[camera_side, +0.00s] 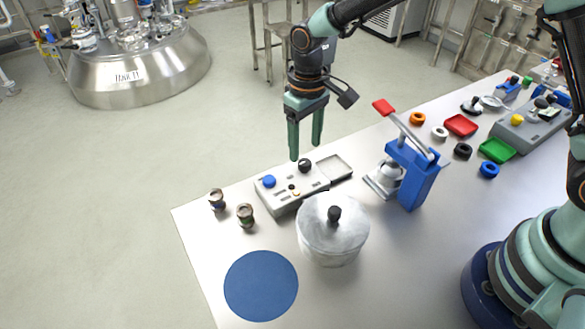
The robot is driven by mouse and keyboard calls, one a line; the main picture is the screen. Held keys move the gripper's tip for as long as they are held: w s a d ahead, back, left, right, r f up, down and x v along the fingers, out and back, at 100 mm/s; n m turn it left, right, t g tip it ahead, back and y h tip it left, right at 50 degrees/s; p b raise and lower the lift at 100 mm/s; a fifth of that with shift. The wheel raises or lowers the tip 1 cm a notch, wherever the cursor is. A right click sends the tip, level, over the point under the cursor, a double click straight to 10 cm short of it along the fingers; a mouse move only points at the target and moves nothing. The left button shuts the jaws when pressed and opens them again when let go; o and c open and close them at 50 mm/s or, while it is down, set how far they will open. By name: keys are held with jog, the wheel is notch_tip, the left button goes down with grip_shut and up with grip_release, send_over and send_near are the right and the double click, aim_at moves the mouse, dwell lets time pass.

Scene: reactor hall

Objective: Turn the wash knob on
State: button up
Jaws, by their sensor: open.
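A grey control box (288,201) lies near the left part of the table's far edge. On its top are a blue round button or knob (269,181), a black knob (305,165) and a small dark knob with a pale rim (294,189). I cannot read any label that tells which is the wash knob. My gripper (305,150) points down just above the black knob, its two green fingers apart and empty. I cannot tell whether the fingertips touch the knob.
A lidded metal pot (333,240) stands close in front of the box. Two small jars (217,200) (245,215) stand to its left. A blue press (410,175) with a red-handled lever is at right. A blue round mat (261,286) lies at front left.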

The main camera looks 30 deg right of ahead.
aim_at(305, 162)
notch_tip(305, 162, up, 8)
jog(key=shift+r, duration=0.1)
dwell(0.4)
jog(key=s+d+r+m+t, duration=0.1)
jog(key=s+d+r+t, duration=0.1)
jog(key=s+d+r, duration=0.2)
jog(key=s+d+r+m+t, duration=0.1)
jog(key=s+d+r+t, duration=0.2)
jog(key=s+d, duration=0.6)
jog(key=d+r, duration=0.1)
jog(key=d, duration=0.2)
jog(key=shift+s+m+t, duration=0.3)
jog(key=shift+s+m, duration=0.05)
jog(key=shift+m, duration=0.05)
